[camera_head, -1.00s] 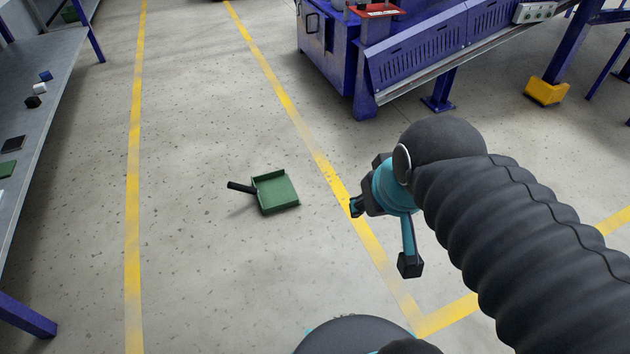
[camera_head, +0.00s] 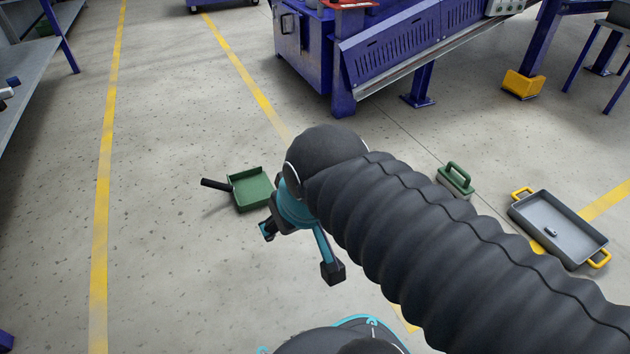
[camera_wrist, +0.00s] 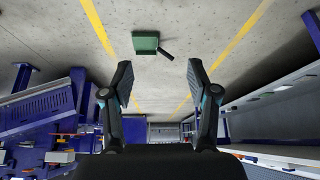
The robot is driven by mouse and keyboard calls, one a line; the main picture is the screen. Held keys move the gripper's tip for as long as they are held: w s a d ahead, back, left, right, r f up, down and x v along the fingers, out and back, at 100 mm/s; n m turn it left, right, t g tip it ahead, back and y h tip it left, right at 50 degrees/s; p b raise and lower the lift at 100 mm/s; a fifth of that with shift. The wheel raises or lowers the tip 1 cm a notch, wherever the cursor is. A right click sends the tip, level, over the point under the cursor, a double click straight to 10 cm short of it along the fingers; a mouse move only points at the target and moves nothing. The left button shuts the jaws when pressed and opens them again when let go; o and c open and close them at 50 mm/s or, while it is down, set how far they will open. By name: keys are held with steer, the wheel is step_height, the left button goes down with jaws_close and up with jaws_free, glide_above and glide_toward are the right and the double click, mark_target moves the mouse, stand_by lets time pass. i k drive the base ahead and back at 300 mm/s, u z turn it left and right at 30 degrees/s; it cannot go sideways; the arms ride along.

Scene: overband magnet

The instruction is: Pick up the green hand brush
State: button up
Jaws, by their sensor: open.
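A green block with a green loop handle and a paler lower edge, which looks like the hand brush (camera_head: 455,183), rests on the floor right of my arm in the head view. It does not show in the wrist view. My gripper (camera_head: 300,251) hangs in the air left of it, well apart, with its fingers spread and nothing between them. The fingers also show apart in the wrist view (camera_wrist: 160,82).
A green dustpan (camera_head: 250,190) with a black handle lies on the floor left of my gripper; it also shows in the wrist view (camera_wrist: 146,42). A grey tray (camera_head: 560,228) with yellow handles lies right. A blue machine (camera_head: 400,55) stands behind.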

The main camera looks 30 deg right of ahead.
mark_target(459, 188)
steer(key=k, duration=1.3)
steer(key=z, duration=0.35)
steer(key=i, duration=0.7)
steer(key=z, duration=1)
steer(key=i, duration=0.35)
steer(key=z, duration=0.15)
steer(key=k, duration=0.9)
steer(key=z, duration=1.2)
steer(key=i, duration=1.45)
steer(key=u, duration=0.55)
steer(key=i, duration=0.9)
steer(key=u, duration=0.9)
